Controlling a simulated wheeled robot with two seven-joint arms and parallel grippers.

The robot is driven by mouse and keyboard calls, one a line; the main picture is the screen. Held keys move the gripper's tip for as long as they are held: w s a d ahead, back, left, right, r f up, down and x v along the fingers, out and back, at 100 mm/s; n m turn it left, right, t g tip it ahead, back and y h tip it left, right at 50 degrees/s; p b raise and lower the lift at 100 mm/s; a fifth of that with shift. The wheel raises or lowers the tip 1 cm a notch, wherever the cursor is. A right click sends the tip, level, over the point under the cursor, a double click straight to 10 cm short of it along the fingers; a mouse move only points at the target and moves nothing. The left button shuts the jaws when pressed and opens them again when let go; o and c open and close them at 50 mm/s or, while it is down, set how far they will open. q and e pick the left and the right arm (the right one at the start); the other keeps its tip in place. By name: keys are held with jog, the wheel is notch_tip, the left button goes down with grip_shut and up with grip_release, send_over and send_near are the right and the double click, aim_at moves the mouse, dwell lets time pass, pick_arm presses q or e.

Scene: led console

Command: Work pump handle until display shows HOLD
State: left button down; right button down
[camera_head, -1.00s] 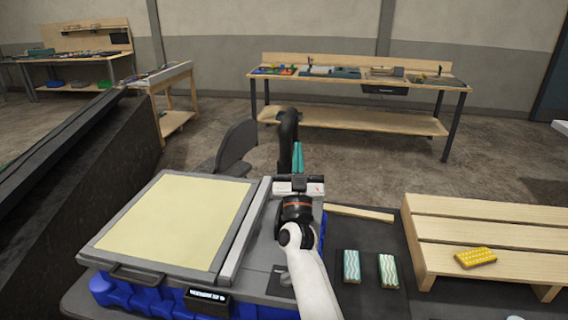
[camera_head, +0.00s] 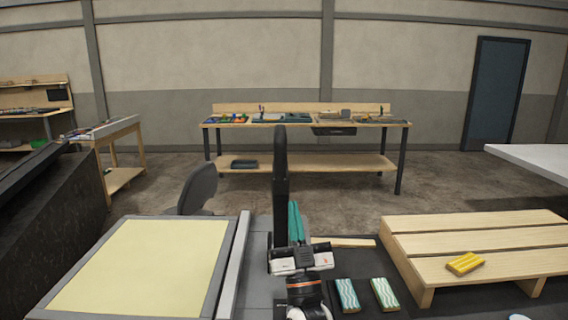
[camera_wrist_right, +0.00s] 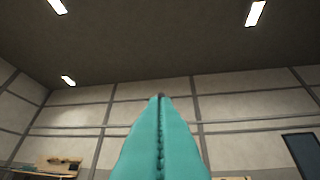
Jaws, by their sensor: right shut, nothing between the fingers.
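The pump handle (camera_head: 281,180) is a tall black lever standing upright behind the grey strip at the right side of the console. The console has a pale yellow panel (camera_head: 145,268) in a grey frame. My right gripper (camera_head: 295,208) has teal fingers shut together with nothing between them. It points upward, just right of the lever in the head view; I cannot tell if it touches. The shut fingertips (camera_wrist_right: 160,98) also show in the right wrist view against wall and ceiling, without the lever. The display is outside the head view now. My left gripper is not in view.
A slatted wooden pallet (camera_head: 480,230) with a yellow patterned block (camera_head: 465,263) is on the right. Two teal-and-white blocks (camera_head: 384,294) lie left of it. A chair (camera_head: 197,188) stands behind the console. A workbench (camera_head: 305,123) is by the far wall.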

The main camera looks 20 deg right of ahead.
jog(key=w+f+p+x, duration=0.1)
jog(key=p+x, duration=0.4)
jog(key=x, duration=0.7)
jog(key=shift+w, duration=0.8)
jog(key=shift+p, duration=0.3)
